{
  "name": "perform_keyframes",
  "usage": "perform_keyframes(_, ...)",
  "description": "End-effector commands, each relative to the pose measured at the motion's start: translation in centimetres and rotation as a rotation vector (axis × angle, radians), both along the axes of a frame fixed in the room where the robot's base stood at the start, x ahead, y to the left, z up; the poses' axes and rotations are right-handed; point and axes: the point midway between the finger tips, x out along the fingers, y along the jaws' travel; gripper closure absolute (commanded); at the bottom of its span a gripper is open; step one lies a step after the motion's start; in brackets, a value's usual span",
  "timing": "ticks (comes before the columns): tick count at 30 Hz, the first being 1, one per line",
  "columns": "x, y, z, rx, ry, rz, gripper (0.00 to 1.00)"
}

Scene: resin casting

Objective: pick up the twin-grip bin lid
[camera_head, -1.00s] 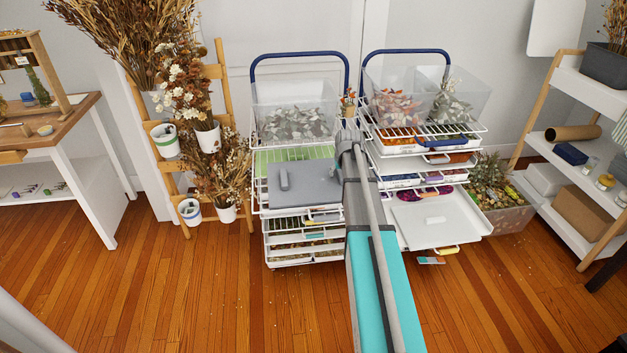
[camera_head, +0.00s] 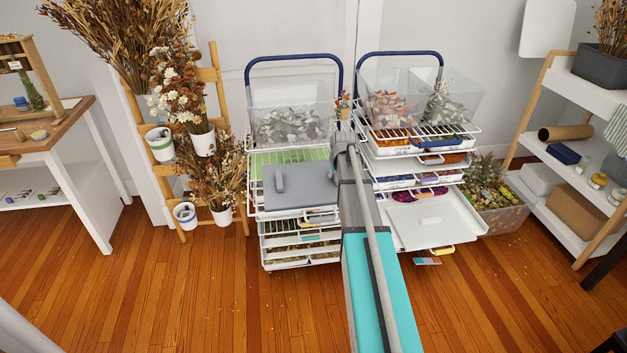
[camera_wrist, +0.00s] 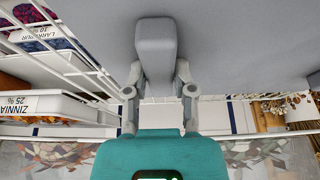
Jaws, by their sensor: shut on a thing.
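The bin lid (camera_head: 307,189) is a flat grey panel at the left wire rack. One of its raised grips (camera_head: 279,181) shows near its left side. Its right part is hidden behind my arm in the head view. In the wrist view the grey lid (camera_wrist: 240,45) fills the top, with a block-shaped grip (camera_wrist: 156,50) rising from it. My gripper (camera_wrist: 160,92) is shut on this grip, one finger on each side. The head view does not show my gripper, as my arm covers it.
The left rack (camera_head: 251,185) has wire shelves and low trays. The right rack (camera_head: 480,128) holds clear bins, and a white panel (camera_head: 462,228) with one grip juts from it. Dried flowers stand at left, white shelves (camera_head: 555,160) at right. The front floor (camera_head: 250,310) is clear.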

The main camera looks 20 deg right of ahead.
Motion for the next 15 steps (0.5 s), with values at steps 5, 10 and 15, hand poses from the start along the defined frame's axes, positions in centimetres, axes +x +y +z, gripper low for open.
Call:
perform_keyframes(5, -0.2, 0.0, -0.2, 0.002, 0.008, 0.0, 1.0)
perform_keyframes(10, -0.2, 0.0, 0.3, 0.002, 0.008, 0.0, 1.0)
perform_keyframes(15, -0.1, 0.0, 1.3, 0.002, 0.006, 0.0, 1.0)
